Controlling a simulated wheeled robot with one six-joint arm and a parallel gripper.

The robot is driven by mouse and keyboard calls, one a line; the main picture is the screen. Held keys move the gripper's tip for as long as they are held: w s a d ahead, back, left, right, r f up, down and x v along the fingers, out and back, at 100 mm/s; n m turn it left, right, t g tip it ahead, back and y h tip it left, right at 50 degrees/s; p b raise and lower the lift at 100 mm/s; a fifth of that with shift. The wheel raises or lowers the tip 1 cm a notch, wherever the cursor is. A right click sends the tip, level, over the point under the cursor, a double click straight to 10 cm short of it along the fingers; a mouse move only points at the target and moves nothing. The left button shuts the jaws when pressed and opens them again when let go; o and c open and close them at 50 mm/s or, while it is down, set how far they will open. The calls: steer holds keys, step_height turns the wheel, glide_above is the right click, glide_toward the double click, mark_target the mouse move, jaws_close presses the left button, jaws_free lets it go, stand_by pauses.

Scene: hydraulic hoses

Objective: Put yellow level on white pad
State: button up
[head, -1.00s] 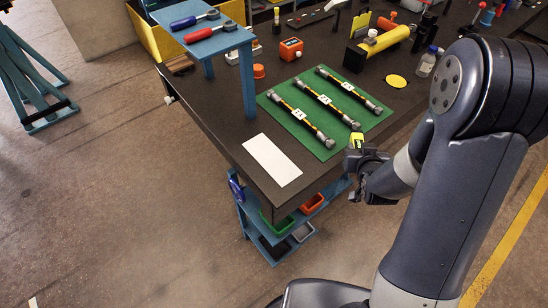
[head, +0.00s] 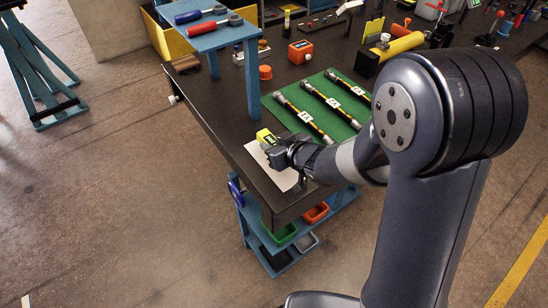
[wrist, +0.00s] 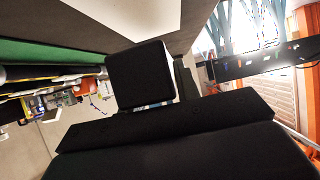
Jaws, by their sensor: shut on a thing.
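The yellow level (head: 265,137) is a small yellow block with a dark-edged face. My gripper (head: 273,146) is shut on it, and it sticks out past the fingertips. The white pad (head: 284,179) lies flat at the near left corner of the dark bench. The gripper and level are over the pad's far end in the head view and cover part of it. I cannot tell how high above the pad they are. In the wrist view the pad (wrist: 140,14) shows at the top, beyond the dark gripper parts; the level is mostly hidden there.
A green mat (head: 310,97) with several hoses lies just behind the gripper. An orange cap (head: 265,72) and an orange box (head: 301,52) are farther back.

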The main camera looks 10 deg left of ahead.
steer(key=shift+f+b, duration=0.3)
steer(key=shift+f, duration=1.75)
steer(key=shift+f, duration=0.2)
steer(key=o, duration=1)
steer(key=shift+r, duration=0.1)
steer(key=shift+r, duration=0.2)
steer(key=v, duration=1.1)
steer(key=shift+p, duration=0.4)
steer(key=shift+s+d+r, duration=0.15)
steer(key=shift+s+d, duration=0.2)
